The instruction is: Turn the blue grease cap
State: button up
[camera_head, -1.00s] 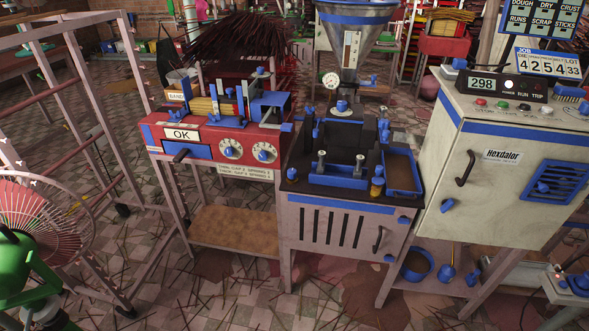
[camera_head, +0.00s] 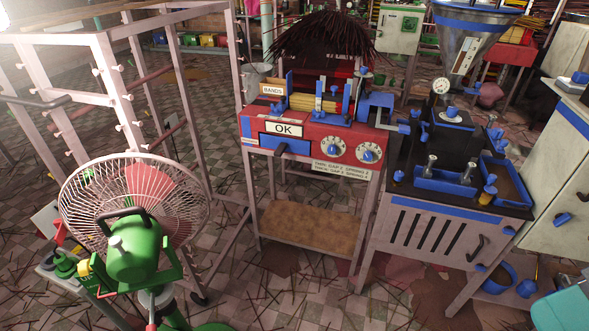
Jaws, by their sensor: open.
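Several small blue caps and knobs show on the black-topped extruder (camera_head: 405,205) at the right, and I cannot tell for sure which one is the grease cap. One blue cap (camera_head: 452,112) sits on top of the black block, below the steel hopper (camera_head: 459,52). Another blue knob (camera_head: 490,189) stands above a small amber jar at the right of the black top. A further small blue knob (camera_head: 399,176) is at the top's left edge. My gripper is not in view.
A green-bodied fan (camera_head: 134,250) stands at the front left beside a pink metal rack (camera_head: 120,85). A red machine with an OK plate (camera_head: 284,129) is left of the extruder. A pale cabinet (camera_head: 560,170) is at the right. Sticks litter the tiled floor.

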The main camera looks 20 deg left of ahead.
aim_at(399, 175)
jog(key=u, duration=0.75)
jog(key=i, duration=1)
